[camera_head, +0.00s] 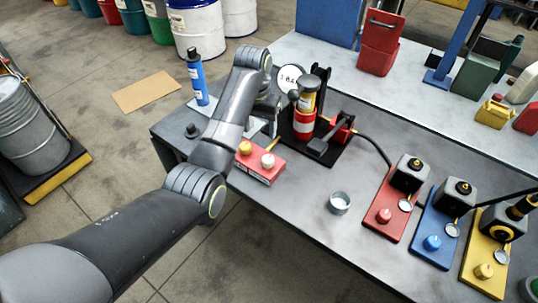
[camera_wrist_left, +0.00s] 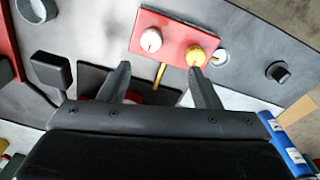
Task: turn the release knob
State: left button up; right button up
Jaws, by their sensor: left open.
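A red control box (camera_head: 256,170) stands near the table's front left edge, with a yellow knob (camera_head: 245,147) and a white-topped knob (camera_head: 268,160). I cannot tell which one is the release knob. In the head view my own arm partly hides the gripper. My right gripper is out of view.
Behind the box stands a black-based fixture with a red and yellow cylinder (camera_head: 303,118) and a round gauge (camera_head: 290,78). A blue bottle (camera_head: 197,80) stands to the left. A metal ring cup (camera_head: 339,203) and red, blue and yellow stations lie right. Table between is clear.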

pick_arm(q)
notch_tip(320, 180, up, 4)
jog(key=d, duration=0.2)
jog(key=b, duration=0.4)
send_near(268, 158)
jog(key=shift+m, duration=0.3)
notch_tip(268, 158, down, 9)
jog(key=shift+d+f+p, duration=0.1)
jog(key=shift+p, duration=0.55)
jog(key=shift+c, duration=0.4)
jog(key=c, duration=0.9)
